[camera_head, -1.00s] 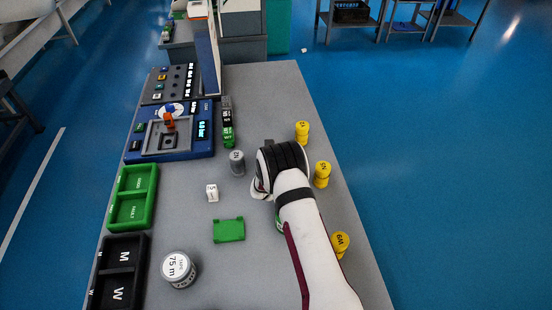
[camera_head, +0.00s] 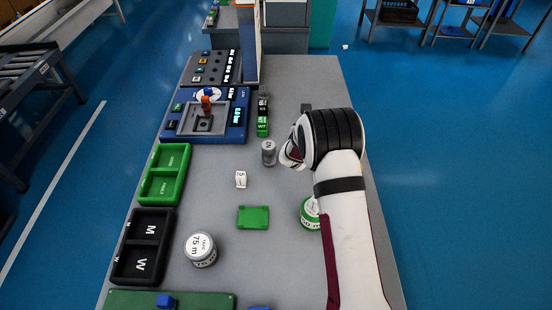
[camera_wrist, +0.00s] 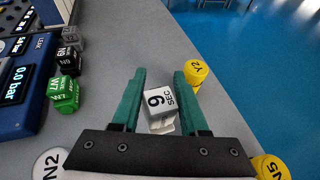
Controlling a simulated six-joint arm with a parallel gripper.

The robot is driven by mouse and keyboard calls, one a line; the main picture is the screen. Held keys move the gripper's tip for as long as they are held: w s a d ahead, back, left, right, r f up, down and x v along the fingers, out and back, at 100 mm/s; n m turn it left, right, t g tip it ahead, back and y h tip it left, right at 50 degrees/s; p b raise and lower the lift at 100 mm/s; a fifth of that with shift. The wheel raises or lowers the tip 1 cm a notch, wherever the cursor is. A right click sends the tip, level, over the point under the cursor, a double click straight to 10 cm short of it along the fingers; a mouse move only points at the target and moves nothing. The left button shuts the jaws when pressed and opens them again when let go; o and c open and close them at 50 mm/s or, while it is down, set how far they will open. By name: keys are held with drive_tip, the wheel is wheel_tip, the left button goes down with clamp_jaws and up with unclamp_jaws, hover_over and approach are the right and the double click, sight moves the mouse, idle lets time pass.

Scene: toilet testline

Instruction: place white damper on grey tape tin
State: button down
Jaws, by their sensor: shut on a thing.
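A small white block marked 9 SEC, the white damper (camera_wrist: 160,100), sits between the green fingers of my gripper (camera_wrist: 161,98) in the wrist view. My gripper is shut on it. In the head view my arm hides the fingers and the damper. The grey tape tin (camera_head: 201,250), a round tin with a white lid marked 75 m, stands upright at the front left of the table. Nothing lies on its lid. My gripper is far from it, toward the back right.
A green-banded tin (camera_head: 310,213) is beside my arm. Green (camera_head: 164,174) and black (camera_head: 143,246) trays line the left edge. Yellow pieces (camera_wrist: 196,71) stand near the right edge.

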drive_tip(key=s+a+r, duration=0.4)
drive_tip(key=s+a, duration=0.7)
drive_tip(key=a, duration=0.3)
drive_tip(key=s+f+v, duration=0.1)
drive_tip(key=f+v, duration=0.1)
drive_tip(key=v, duration=0.7)
drive_tip(key=n+y, duration=0.4)
hover_over(201, 251)
drive_tip(key=w, duration=0.5)
drive_tip(key=shift+t+y, duration=0.3)
drive_tip(key=shift+t, duration=0.1)
drive_tip(key=f, duration=0.5)
drive_tip(key=a+f, duration=0.1)
drive_tip(key=f, duration=0.2)
drive_tip(key=shift+s+f, duration=0.2)
drive_tip(key=shift+f, duration=0.15)
drive_tip(key=c, duration=0.6)
unclamp_jaws()
